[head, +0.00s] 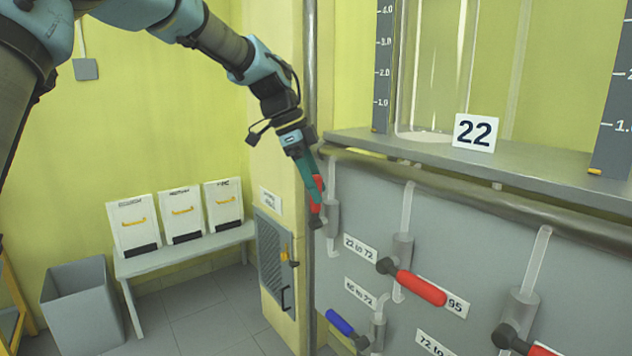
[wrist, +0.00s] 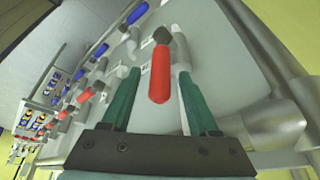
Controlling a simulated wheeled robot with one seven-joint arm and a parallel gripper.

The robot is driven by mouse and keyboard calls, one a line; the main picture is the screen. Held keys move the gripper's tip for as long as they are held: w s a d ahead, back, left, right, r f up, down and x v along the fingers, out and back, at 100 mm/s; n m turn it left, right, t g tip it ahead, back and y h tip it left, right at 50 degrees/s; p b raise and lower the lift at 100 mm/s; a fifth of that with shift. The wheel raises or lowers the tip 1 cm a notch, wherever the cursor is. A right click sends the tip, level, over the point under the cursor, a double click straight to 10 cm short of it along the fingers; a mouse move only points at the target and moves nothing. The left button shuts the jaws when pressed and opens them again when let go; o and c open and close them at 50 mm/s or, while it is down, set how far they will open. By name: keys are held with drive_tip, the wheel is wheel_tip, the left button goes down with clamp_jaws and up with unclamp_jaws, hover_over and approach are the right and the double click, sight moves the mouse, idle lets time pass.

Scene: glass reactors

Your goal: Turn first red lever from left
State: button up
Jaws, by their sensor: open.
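The first red lever from the left (head: 319,188) stands roughly upright on the grey panel's left end, its dark hub (head: 316,222) at the bottom. My gripper (head: 313,187) is at its handle, coming from above. In the wrist view, the red handle (wrist: 160,72) lies between the two green fingers of my gripper (wrist: 157,84), with a finger on each side. The fingers are open, with gaps beside the handle; I cannot tell whether either touches it. In the head view the fingers partly hide the handle.
A second red lever (head: 420,288) and a blue lever (head: 340,322) are to the right and below on the panel (head: 480,240). A pipe rail (head: 480,207) runs along its top. A vertical pipe (head: 310,90) stands close to my gripper. A bin (head: 82,305) is at left.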

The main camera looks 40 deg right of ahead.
drive_tip(key=shift+f, duration=0.15)
drive_tip(key=shift+c, duration=0.3)
clamp_jaws()
idle(1.1)
